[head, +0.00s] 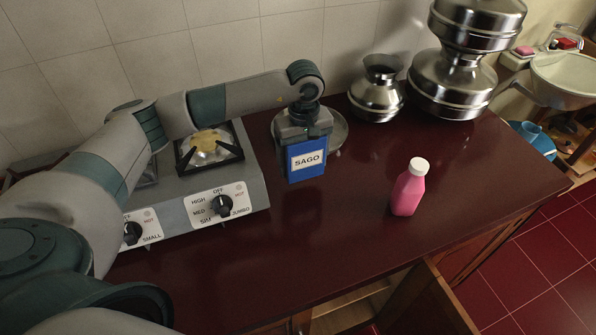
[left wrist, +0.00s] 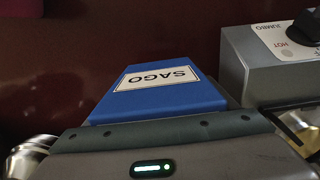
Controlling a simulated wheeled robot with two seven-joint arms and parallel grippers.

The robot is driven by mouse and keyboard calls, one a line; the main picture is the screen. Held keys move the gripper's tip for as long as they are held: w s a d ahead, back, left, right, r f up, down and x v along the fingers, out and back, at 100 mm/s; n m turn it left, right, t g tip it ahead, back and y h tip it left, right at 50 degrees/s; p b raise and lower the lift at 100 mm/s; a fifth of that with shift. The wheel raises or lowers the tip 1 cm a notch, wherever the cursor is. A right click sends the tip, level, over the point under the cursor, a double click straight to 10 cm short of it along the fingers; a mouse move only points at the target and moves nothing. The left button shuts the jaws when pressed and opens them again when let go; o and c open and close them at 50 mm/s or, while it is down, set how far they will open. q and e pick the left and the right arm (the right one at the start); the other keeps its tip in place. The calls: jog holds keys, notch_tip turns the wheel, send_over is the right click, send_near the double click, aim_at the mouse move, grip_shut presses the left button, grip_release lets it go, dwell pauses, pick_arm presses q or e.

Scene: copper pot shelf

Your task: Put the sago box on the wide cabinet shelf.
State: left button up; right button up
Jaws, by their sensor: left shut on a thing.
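The blue sago box (head: 306,163) with a white SAGO label stands upright on the dark red counter, or just above it; I cannot tell which. My left gripper (head: 304,128) is over the box from above and shut on its upper part. In the left wrist view the box (left wrist: 160,92) shows beyond the gripper body, its label upside down. The cabinet below the counter has an open door (head: 428,300) at the bottom of the head view, with part of a light wooden shelf (head: 345,312) showing inside. My right gripper is not in view.
A gas stove (head: 255,185) with knobs stands left of the box. A pink bottle with a white cap (head: 409,188) stands to the right. A metal plate (head: 338,128) is behind the box, and metal pots (head: 376,95) stand at the back. The front middle counter is clear.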

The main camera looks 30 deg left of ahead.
aim_at(298, 178)
pick_arm(q)
jog(key=shift+s+a+f, duration=0.1)
jog(key=shift+s+f, duration=0.15)
jog(key=shift+s, duration=0.2)
jog(key=shift+s+a+f, duration=0.1)
jog(key=shift+s+f, duration=0.1)
jog(key=shift+s, duration=0.2)
jog(key=shift+f+p, duration=0.1)
jog(key=shift+p, duration=0.2)
notch_tip(298, 178, down, 3)
jog(key=shift+f+p, duration=0.1)
jog(key=shift+p, duration=0.9)
jog(key=shift+f, duration=0.3)
jog(key=shift+f, duration=0.2)
jog(key=o, duration=1.5)
